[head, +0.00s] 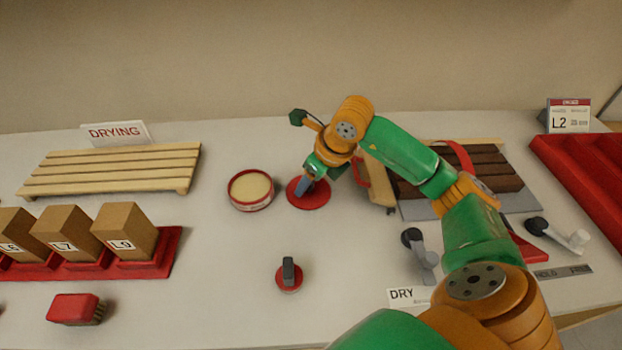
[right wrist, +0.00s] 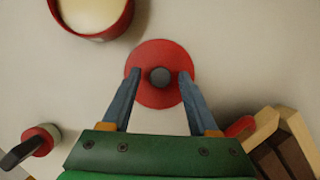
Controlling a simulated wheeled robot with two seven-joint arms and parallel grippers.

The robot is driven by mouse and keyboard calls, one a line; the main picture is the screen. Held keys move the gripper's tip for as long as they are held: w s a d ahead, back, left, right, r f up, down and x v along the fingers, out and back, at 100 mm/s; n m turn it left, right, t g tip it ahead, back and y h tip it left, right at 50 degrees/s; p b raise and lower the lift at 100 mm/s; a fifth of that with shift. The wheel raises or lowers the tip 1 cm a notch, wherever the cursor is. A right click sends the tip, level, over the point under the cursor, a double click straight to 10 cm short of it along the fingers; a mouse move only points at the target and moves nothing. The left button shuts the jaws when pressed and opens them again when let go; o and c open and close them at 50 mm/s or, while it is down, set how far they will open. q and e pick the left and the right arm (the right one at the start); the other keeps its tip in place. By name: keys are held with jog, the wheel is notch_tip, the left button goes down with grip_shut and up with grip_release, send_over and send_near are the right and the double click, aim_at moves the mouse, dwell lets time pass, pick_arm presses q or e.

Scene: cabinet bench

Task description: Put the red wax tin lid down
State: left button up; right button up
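The red wax tin lid (head: 312,201) is a flat red disc with a grey knob. It appears to lie flat on the bench, just right of the open red tin of pale wax (head: 250,189). My right gripper (head: 303,187) is over the lid, pointing down. In the right wrist view, the lid (right wrist: 158,100) shows between and beneath the fingertips of the right gripper (right wrist: 160,74). The fingers stand apart on either side of the knob, with a gap on both sides. The tin (right wrist: 92,35) is at the upper left there. My left gripper is not in view.
A small red item with a dark handle (head: 289,277) stands in front of the lid. A wooden drying rack (head: 110,168), boxes in a red tray (head: 172,250) and a red brush (head: 74,309) are at left. Dark wooden slats (head: 490,167) are at right. The front middle is mostly clear.

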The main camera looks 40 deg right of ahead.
jog(key=shift+r, duration=0.15)
jog(key=shift+r, duration=0.3)
jog(key=v, duration=1.1)
jog(key=shift+s+r, duration=0.2)
jog(key=shift+d, duration=0.1)
